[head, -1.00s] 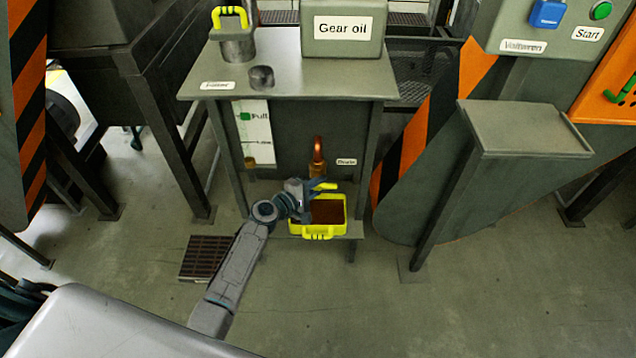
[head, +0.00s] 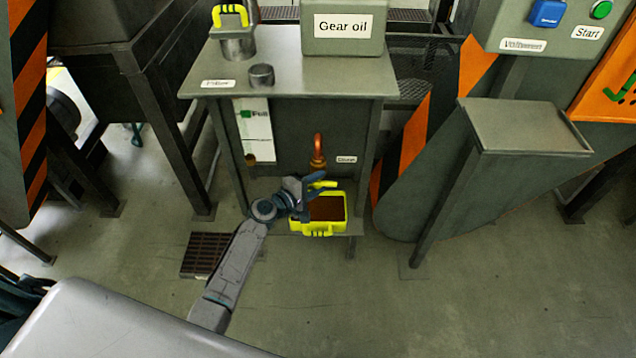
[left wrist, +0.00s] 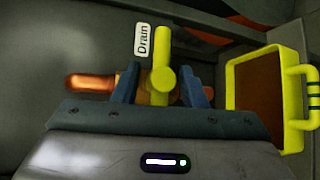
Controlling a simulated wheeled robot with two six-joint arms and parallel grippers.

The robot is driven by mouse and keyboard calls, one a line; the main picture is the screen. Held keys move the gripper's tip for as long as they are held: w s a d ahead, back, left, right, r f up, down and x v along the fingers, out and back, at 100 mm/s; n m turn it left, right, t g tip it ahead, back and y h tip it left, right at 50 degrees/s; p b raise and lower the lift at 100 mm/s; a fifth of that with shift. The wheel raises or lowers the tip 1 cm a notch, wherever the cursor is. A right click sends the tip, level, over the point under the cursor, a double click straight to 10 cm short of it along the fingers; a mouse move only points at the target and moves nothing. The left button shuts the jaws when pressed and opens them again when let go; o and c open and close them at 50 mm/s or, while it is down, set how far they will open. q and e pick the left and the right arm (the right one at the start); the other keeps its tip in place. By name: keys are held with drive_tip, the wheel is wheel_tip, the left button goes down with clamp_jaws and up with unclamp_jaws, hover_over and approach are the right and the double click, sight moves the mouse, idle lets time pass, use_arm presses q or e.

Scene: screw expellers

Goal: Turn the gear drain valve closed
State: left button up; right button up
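The yellow drain valve handle (head: 323,184) sits below the copper pipe, above the yellow oil tray. It points to the right in the head view. In the left wrist view the valve handle (left wrist: 162,78) has a round hub and a straight bar beside the "Drain" label (left wrist: 142,40). My left gripper (head: 308,195) is at the valve. Its blue fingers, also in the left wrist view (left wrist: 160,90), stand apart on both sides of the handle, with visible gaps. The valve body is partly hidden behind the hub and the gripper. My right gripper is not in view.
The yellow tray (head: 345,222) of brown oil stands on a low shelf close beside my left gripper. The copper pipe (head: 318,146) rises above the valve. Table legs (head: 228,160) flank the space. Open floor (head: 310,295) lies in front.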

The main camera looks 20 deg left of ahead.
use_arm(q)
drive_tip(key=v, duration=1)
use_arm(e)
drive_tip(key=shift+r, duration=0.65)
use_arm(q)
drive_tip(key=shift+s, duration=0.1)
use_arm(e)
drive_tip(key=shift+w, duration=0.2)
